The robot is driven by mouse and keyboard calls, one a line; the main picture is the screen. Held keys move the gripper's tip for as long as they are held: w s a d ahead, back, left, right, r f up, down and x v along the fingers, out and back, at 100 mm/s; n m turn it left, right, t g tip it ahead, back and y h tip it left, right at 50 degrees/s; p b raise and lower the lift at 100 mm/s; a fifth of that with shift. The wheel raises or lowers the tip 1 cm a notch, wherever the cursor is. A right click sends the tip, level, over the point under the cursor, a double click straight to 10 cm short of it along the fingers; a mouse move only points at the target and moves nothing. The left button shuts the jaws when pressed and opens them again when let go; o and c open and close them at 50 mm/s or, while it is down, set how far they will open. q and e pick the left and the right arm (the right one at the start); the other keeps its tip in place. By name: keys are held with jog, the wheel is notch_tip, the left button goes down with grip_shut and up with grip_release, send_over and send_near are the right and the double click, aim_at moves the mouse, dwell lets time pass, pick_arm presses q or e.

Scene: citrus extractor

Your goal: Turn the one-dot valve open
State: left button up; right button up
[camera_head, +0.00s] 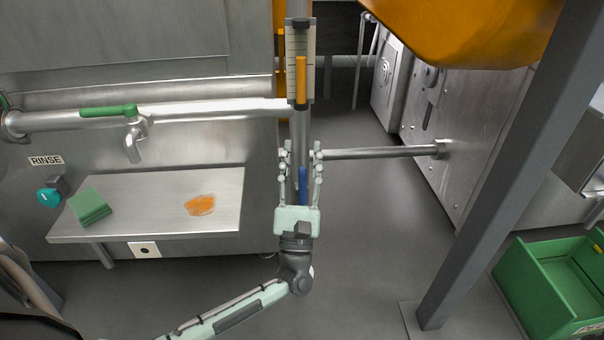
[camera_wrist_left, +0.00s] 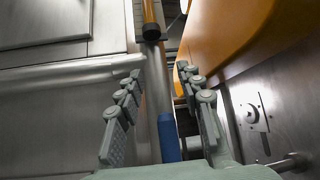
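My left gripper (camera_head: 302,150) is open, with one finger on each side of a vertical steel pipe (camera_head: 299,128). A blue handle (camera_head: 302,180) stands upright between its fingers, near the palm; in the left wrist view the blue handle (camera_wrist_left: 168,138) is also between the spread fingers (camera_wrist_left: 158,85), with no clear grip on it. An orange bar with dark ends (camera_head: 301,80) is higher on the pipe, before a scale plate. A green lever (camera_head: 108,110) lies along the left pipe above a tap. A white plate with one black dot (camera_head: 145,250) is below the shelf; which valve it marks, I cannot tell.
A steel shelf (camera_head: 160,225) at left holds a green sponge (camera_head: 89,206) and an orange scrap (camera_head: 200,205). A horizontal pipe (camera_head: 385,152) runs right from the gripper. A grey post (camera_head: 500,170) and a green crate (camera_head: 515,270) stand at right. An orange body (camera_head: 460,35) hangs above.

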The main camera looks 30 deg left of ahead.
pick_arm(q)
jog(key=shift+r, duration=1.75)
jog(key=shift+r, duration=0.1)
